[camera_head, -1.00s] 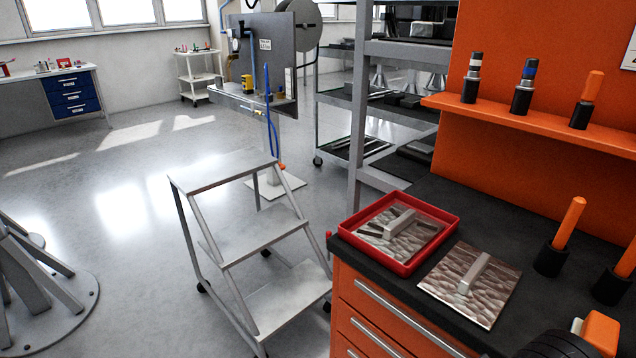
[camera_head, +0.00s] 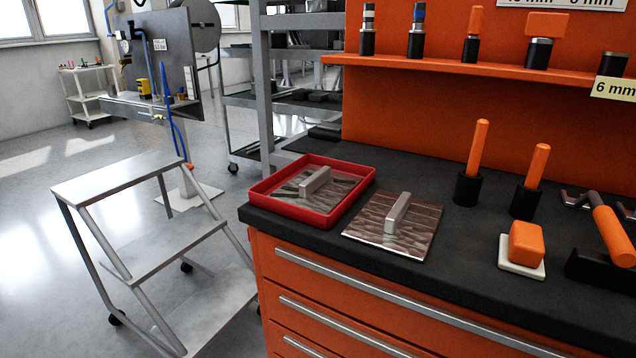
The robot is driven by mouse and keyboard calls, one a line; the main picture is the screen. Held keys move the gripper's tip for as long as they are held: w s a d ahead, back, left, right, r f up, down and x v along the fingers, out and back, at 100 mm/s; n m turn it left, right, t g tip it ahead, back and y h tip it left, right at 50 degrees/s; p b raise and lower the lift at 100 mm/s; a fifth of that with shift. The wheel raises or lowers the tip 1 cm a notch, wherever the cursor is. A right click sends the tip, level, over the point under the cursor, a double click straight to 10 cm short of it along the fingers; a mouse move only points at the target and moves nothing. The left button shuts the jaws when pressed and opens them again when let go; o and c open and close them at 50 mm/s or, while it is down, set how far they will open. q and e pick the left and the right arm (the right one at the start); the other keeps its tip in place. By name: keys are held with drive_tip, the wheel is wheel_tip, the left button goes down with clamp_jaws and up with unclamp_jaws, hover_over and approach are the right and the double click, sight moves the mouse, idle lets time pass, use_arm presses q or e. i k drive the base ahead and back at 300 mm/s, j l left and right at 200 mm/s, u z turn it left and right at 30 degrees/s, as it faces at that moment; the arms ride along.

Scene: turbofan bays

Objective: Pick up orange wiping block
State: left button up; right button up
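The orange wiping block (camera_head: 526,244) rests on a small white pad (camera_head: 521,269) on the dark worktop, at the right of the head view. It stands near the worktop's front edge, in full view. Neither of my grippers shows in the view, so nothing is seen touching the block.
Orange handles in black holders (camera_head: 467,188) (camera_head: 526,200) stand behind the block. A black holder with an orange-handled tool (camera_head: 611,236) is close on its right. A patterned plate with a grey grip (camera_head: 415,238) and a red tray (camera_head: 262,198) lie left. A step stool (camera_head: 120,175) stands left of the orange cabinet.

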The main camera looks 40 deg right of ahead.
sight(522, 252)
drive_tip(key=z, duration=2.2)
drive_tip(key=u, duration=3.65)
drive_tip(key=z, duration=3.75)
drive_tip(key=l, duration=0.1)
